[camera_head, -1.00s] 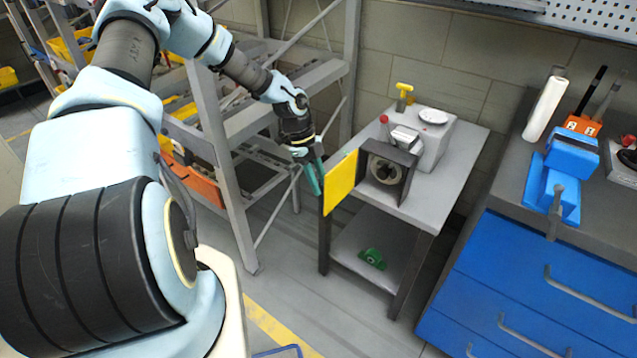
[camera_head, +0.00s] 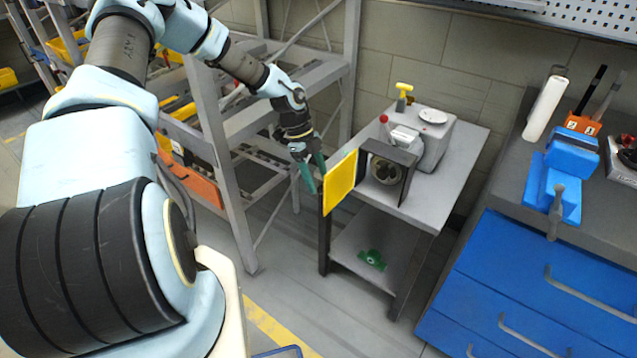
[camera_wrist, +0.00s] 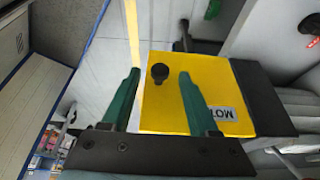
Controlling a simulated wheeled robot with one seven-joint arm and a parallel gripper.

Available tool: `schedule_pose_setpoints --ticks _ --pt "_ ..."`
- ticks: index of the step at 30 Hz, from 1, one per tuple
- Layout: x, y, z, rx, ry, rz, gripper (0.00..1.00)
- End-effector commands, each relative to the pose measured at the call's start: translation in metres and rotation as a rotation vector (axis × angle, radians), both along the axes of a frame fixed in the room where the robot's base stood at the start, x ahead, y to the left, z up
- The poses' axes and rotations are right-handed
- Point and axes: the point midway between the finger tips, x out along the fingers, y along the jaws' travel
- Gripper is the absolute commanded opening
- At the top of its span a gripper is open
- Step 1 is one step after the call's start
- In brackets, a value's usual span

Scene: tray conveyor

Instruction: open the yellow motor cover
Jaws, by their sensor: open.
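The yellow motor cover (camera_head: 341,183) stands swung out to the left of the dark square housing (camera_head: 405,172) on the small grey table. The housing's round opening shows uncovered. In the wrist view the cover (camera_wrist: 165,112) fills the middle, with a black knob (camera_wrist: 159,73) and a partly hidden label. My gripper (camera_head: 312,188) is at the left of the cover, its green fingers apart. In the wrist view the knob appears between the fingertips of my gripper (camera_wrist: 157,76). No finger is seen closed on it.
A grey machine body (camera_head: 436,135) with a white dish stands behind the housing. A green part (camera_head: 372,259) lies on the lower shelf. A metal rack (camera_head: 222,150) stands close left of my gripper. Blue drawers (camera_head: 530,275) are at the right.

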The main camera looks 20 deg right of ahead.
Motion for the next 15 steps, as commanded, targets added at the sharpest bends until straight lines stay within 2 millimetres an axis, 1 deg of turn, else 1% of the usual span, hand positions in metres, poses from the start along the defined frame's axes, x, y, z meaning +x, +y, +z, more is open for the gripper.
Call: schedule_pose_setpoints --ticks 9,12,15 --pt "0.021 0.014 0.056 -0.001 -0.005 0.002 0.61" --pt "0.025 0.017 0.070 -0.001 -0.004 0.001 0.61" --pt "0.028 0.020 0.080 -0.001 -0.002 0.001 0.61"
